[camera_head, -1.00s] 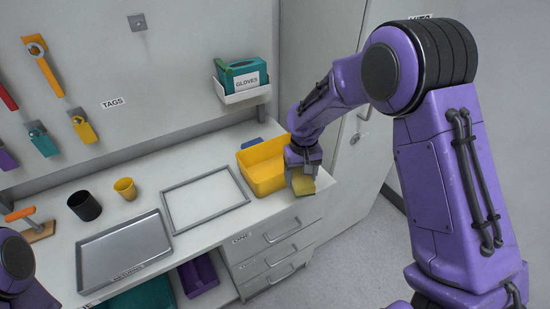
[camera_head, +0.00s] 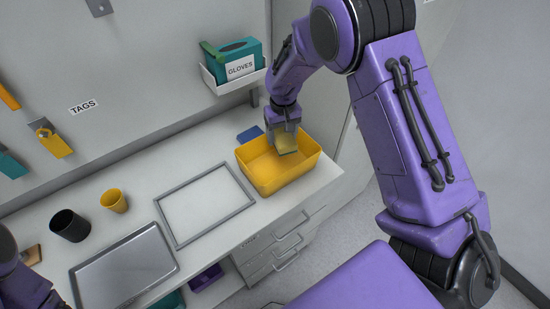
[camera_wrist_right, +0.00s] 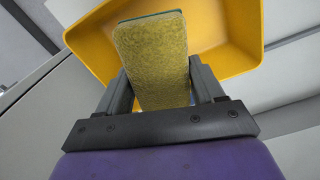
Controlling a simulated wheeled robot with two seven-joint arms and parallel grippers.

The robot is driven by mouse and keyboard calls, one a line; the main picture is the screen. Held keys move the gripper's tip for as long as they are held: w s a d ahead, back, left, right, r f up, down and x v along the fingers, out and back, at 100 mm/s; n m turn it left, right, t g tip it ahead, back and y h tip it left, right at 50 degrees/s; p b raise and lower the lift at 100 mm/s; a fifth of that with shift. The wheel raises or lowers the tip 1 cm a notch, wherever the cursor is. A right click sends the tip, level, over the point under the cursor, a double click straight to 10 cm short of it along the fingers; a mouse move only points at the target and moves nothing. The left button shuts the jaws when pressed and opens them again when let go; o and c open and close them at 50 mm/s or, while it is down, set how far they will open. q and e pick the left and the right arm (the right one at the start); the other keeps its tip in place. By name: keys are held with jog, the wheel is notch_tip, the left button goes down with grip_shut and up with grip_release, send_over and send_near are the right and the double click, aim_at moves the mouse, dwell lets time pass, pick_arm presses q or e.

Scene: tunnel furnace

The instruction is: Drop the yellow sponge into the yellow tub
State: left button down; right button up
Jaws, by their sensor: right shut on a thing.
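The yellow sponge (camera_head: 288,145), with a thin green layer, is held between the fingers of my right gripper (camera_head: 283,135). The wrist view shows the sponge's yellow face (camera_wrist_right: 150,60) between both fingers. The yellow tub (camera_head: 277,183) stands on the counter near its right end. The sponge is over the back part of the tub's opening, seemingly around rim height; its exact height is hard to tell. The tub (camera_wrist_right: 235,35) also shows behind the sponge in the wrist view. Part of my left arm shows at the lower left of the head view; its gripper is out of view.
A grey frame (camera_head: 204,232) lies left of the tub. Farther left are a metal tray (camera_head: 122,268), a yellow cup (camera_head: 113,201) and a black cup (camera_head: 70,225). A blue item (camera_head: 250,134) lies behind the tub. A gloves box (camera_head: 238,62) hangs on the wall above.

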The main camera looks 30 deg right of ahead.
jog(key=f, duration=0.3)
jog(key=shift+s+d, duration=0.2)
jog(key=shift+d, duration=0.05)
jog(key=shift+w+f, duration=0.15)
jog(key=shift+f, duration=0.3)
jog(key=shift+a+r, duration=0.1)
jog(key=o, duration=1.1)
notch_tip(320, 180, up, 10)
jog(key=b, duration=0.2)
jog(key=shift+b, duration=0.35)
jog(key=shift+r, duration=0.25)
